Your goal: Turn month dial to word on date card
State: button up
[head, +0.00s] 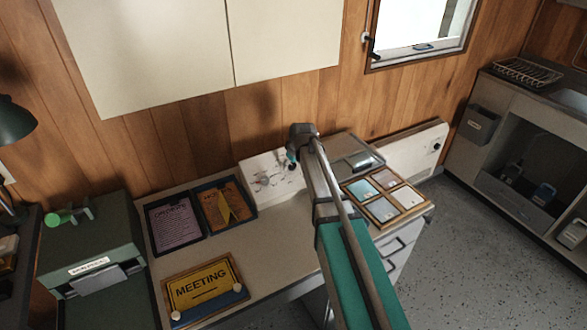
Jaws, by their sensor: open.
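My arm reaches up from the bottom of the head view and bends down at its far end. My gripper (284,177) is small there, in front of a white panel (257,166) at the back of the desk; its jaws are open. Small red and grey parts show at the panel, too small to tell whether one is the month dial. I cannot tell whether the gripper touches anything. No date card can be made out for sure. A purple card (176,221) and an orange card (222,205) with writing lie in dark trays on the left; their words are unreadable.
A yellow MEETING sign (201,287) lies at the desk's front left. A wood-framed tray of pale panes (383,211) sits on the right. A green box (88,244) stands left. Cupboards (200,45) hang above. Bare desk top (262,245) lies in the middle.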

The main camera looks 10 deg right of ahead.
jog(key=shift+w+f, duration=0.1)
jog(key=shift+f, duration=0.2)
jog(key=c, duration=1.1)
jog(key=shift+d, duration=0.2)
grip_shut()
jog(key=shift+a, duration=0.15)
